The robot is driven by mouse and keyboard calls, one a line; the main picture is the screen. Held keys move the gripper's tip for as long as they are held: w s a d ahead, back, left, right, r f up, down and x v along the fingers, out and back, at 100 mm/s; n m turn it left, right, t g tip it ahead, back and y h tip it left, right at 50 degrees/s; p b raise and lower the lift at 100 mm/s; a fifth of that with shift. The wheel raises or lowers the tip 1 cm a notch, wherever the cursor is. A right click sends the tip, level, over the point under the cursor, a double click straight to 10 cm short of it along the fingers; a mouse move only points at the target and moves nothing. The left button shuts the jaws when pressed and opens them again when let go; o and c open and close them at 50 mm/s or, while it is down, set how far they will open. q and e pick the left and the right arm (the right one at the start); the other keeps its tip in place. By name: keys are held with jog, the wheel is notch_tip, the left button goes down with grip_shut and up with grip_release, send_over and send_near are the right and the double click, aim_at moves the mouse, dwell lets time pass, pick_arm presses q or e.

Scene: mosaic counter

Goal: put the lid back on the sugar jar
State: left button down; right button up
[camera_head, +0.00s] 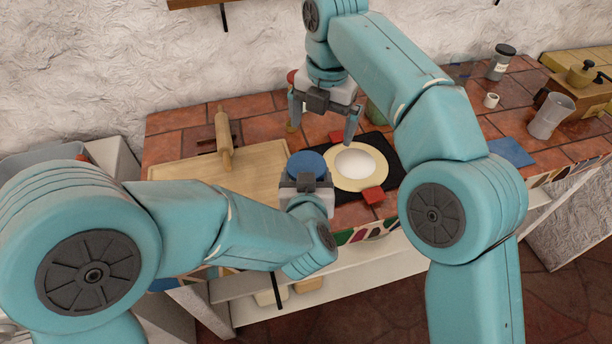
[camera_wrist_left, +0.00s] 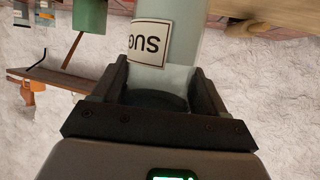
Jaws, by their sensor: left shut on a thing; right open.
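My left gripper (camera_head: 307,186) is shut on the sugar jar, above the counter's front edge. In the left wrist view the pale jar (camera_wrist_left: 183,75) stands between the fingers, its label upside down and partly reading "SUG". A dark round part (camera_wrist_left: 158,100) shows at the palm end of the jar. In the head view a blue round top (camera_head: 307,164), lid-like, shows at the left gripper; I cannot tell if it is seated on the jar. My right gripper (camera_head: 325,122) is open and empty, pointing down above the counter behind the left one.
A wooden board (camera_head: 185,172) with a rolling pin (camera_head: 223,140) lies at left. A cream plate (camera_head: 343,181) sits on a dark mat with red blocks beside it. A dark-lidded jar (camera_head: 501,63), a small white cup (camera_head: 491,100) and a grey pitcher (camera_head: 551,116) stand at right.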

jog(key=w+d+f+m+t, duration=0.2)
jog(key=w+d+f+m, duration=0.3)
jog(key=d+m, duration=0.4)
jog(key=w+d+f+m+t, duration=0.2)
jog(key=w+d+f+m, duration=0.4)
jog(key=d+f+m, duration=0.2)
jog(key=shift+w+d+m+y, duration=0.3)
jog(key=shift+d+m, duration=0.8)
jog(key=shift+d, duration=0.7)
jog(key=shift+d, duration=0.1)
